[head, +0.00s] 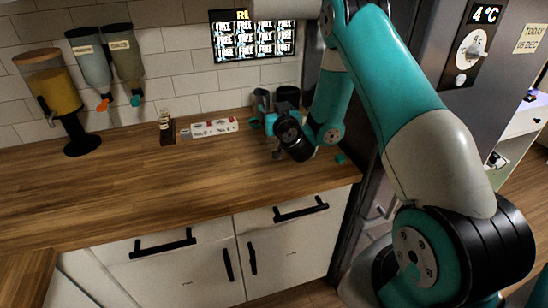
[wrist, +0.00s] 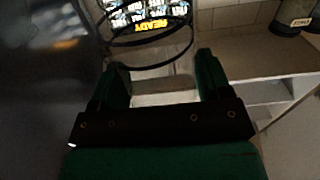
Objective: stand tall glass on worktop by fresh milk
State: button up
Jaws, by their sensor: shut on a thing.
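My gripper (head: 270,112) is at the back right of the wooden worktop (head: 130,185), close to the dark fridge side. In the wrist view its two green fingers (wrist: 162,78) stand apart, with a clear round-rimmed vessel (wrist: 150,66) between them that I take for the tall glass. Only its dark rim lines show clearly. In the head view the glass is hard to make out behind my wrist, and I cannot tell whether its base touches the worktop. I cannot pick out the fresh milk with certainty.
A white strip with red marks (head: 213,127) and a small brown holder (head: 167,128) stand near the wall. A dark canister (head: 288,95) is behind my gripper. A yellow-filled dispenser (head: 62,95) stands at the left. The front and left of the worktop are clear.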

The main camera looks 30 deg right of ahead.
aim_at(277, 147)
notch_tip(277, 147, down, 12)
jog(key=b, duration=0.8)
jog(key=shift+r+b, duration=0.25)
jog(key=shift+b, duration=0.15)
jog(key=shift+r, duration=0.15)
jog(key=o, duration=1.5)
